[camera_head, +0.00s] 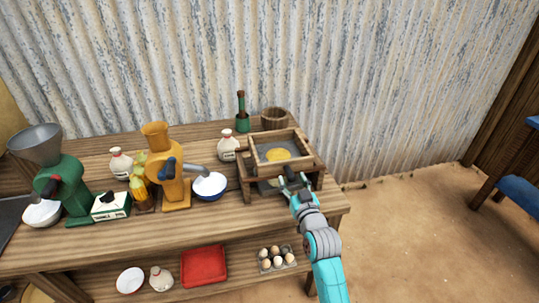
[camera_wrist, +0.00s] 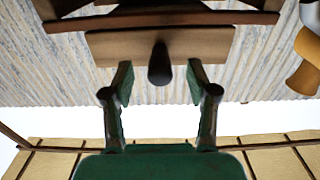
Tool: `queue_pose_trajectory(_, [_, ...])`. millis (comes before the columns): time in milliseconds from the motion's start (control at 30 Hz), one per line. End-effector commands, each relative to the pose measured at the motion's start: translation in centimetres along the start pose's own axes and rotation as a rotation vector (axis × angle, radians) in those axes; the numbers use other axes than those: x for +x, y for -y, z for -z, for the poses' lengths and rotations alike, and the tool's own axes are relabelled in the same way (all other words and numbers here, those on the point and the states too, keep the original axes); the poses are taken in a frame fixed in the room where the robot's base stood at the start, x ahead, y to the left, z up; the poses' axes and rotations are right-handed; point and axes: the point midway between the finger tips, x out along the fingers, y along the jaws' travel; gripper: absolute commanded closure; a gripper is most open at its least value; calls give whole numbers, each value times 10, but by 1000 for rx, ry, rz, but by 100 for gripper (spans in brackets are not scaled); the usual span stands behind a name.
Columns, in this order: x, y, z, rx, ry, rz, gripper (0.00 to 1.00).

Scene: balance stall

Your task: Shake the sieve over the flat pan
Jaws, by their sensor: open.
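The sieve (camera_head: 292,136) is a square wooden frame with a yellow heap in it, resting on a wooden stand (camera_head: 247,188) at the table's right end. A grey surface, perhaps the flat pan (camera_head: 268,187), shows partly beneath it; the sieve and stand hide the rest. My gripper (camera_head: 293,176) is open at the sieve's near side. In the wrist view, a dark knob-like handle (camera_wrist: 160,62) on a wooden board lies between the two spread fingers (camera_wrist: 160,80). I cannot tell whether either finger touches it.
An orange mill (camera_head: 168,180) and a blue-rimmed white bowl (camera_head: 209,186) stand left of the sieve. A white jar (camera_head: 228,148), green bottle (camera_head: 242,115) and wooden bucket (camera_head: 273,116) are close by. A red tray (camera_head: 203,267) and eggs (camera_head: 277,258) lie on the lower shelf.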

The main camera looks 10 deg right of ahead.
Motion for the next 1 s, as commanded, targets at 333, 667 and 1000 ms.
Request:
queue_pose_trajectory(333, [-30,0,0,0,0,0,42])
queue_pose_trajectory(667, [-52,0,1,0,-2,0,42])
queue_pose_trajectory(1000, [-55,0,-2,1,1,-1,42])
